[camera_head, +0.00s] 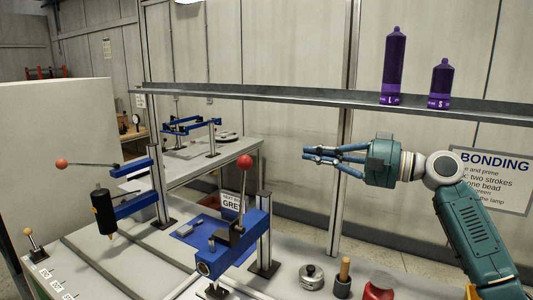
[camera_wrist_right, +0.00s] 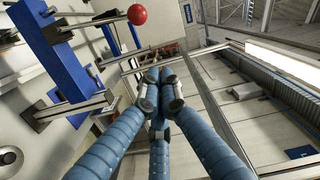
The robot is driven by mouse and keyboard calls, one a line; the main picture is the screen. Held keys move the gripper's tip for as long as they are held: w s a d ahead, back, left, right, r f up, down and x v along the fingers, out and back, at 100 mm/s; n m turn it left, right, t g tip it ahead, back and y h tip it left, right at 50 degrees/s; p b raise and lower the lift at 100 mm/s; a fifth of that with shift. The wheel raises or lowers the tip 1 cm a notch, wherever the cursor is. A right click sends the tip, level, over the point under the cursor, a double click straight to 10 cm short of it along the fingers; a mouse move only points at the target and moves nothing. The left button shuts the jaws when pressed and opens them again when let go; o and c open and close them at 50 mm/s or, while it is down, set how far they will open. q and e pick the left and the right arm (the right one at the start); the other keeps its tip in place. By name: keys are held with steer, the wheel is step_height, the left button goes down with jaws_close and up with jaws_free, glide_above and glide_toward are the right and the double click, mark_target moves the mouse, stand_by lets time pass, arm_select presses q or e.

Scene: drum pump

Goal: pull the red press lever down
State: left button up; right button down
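The press lever is a metal arm topped by a red ball (camera_head: 244,162). It stands nearly upright on a blue press (camera_head: 225,248) at the middle front of the bench. The red ball also shows at the top of the right wrist view (camera_wrist_right: 137,14). My right gripper (camera_head: 308,154) is to the right of the ball at about its height, apart from it, with fingers pointing left. In the right wrist view its blue fingers (camera_wrist_right: 160,85) come together at their tips with nothing visible between them. My left gripper is not in view.
A metal shelf (camera_head: 300,95) with two purple cartridges (camera_head: 393,70) runs behind and above my right gripper. A wooden-handled tool (camera_head: 344,272) and a red object (camera_head: 379,287) stand at the front right.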

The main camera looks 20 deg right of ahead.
arm_select(q)
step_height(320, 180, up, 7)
steer(key=p, duration=0.6)
steer(key=shift+p, duration=0.4)
arm_select(e)
steer(key=w+a+f, duration=0.1)
steer(key=w+a, duration=0.3)
steer(key=a, duration=0.6)
steer(key=shift+w+a, duration=0.3)
steer(key=shift+w, duration=0.05)
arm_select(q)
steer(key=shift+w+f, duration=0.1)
